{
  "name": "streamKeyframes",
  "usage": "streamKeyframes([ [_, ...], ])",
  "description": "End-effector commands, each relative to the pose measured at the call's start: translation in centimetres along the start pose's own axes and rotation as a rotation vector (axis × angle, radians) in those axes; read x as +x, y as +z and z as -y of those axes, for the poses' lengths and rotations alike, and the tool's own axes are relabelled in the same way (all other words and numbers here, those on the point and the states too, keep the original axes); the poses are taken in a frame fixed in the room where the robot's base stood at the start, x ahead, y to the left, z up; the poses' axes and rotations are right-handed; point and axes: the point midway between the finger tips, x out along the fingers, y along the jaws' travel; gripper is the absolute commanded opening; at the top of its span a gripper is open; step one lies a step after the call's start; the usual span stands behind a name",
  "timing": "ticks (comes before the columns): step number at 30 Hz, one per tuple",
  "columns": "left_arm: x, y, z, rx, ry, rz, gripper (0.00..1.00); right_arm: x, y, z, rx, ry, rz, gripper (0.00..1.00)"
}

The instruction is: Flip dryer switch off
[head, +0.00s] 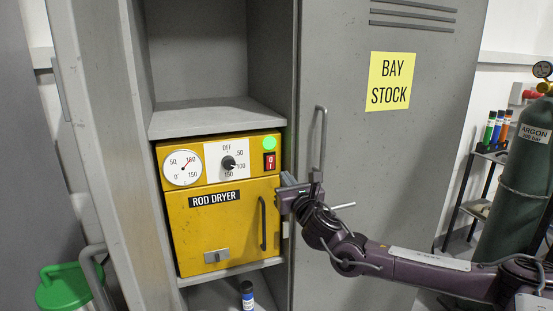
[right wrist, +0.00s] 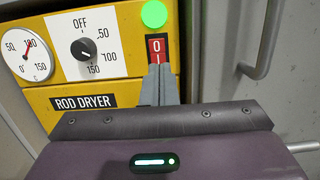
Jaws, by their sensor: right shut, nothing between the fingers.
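The yellow rod dryer (head: 205,228) sits on a shelf inside a grey locker. Its red rocker switch (head: 269,162), marked 0 and I, is at the upper right of its front, below a green round light (head: 268,143). The switch also shows in the right wrist view (right wrist: 157,48), its lower part hidden by the fingers. My right gripper (head: 283,192) is shut and empty, close to the dryer's right edge, below the switch. In the right wrist view its fingertips (right wrist: 158,70) overlap the switch's lower end; I cannot tell whether they touch. My left gripper is not in view.
A black dial (head: 228,163) and a round gauge (head: 183,168) are left of the switch. The grey locker door (head: 400,140) with a bar handle (head: 321,140) stands open at right. A green argon cylinder (head: 522,180) is farther right.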

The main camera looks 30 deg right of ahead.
Motion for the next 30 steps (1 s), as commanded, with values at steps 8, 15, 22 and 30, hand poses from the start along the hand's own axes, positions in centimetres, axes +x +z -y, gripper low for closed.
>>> streamKeyframes([
  [8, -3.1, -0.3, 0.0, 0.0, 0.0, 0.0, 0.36, 5.4, 0.5, 0.0, 0.002, -0.002, -0.001, 0.0],
  [15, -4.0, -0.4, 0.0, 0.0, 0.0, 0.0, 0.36, 7.5, 0.1, -0.1, 0.0, 0.0, -0.001, 0.0],
  [22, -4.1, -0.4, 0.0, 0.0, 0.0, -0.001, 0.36, 7.8, -0.1, 0.0, -0.001, 0.001, -0.001, 0.0],
  [30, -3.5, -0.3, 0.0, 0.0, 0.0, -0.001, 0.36, 8.0, -0.2, 0.0, 0.0, 0.0, 0.001, 0.0],
])
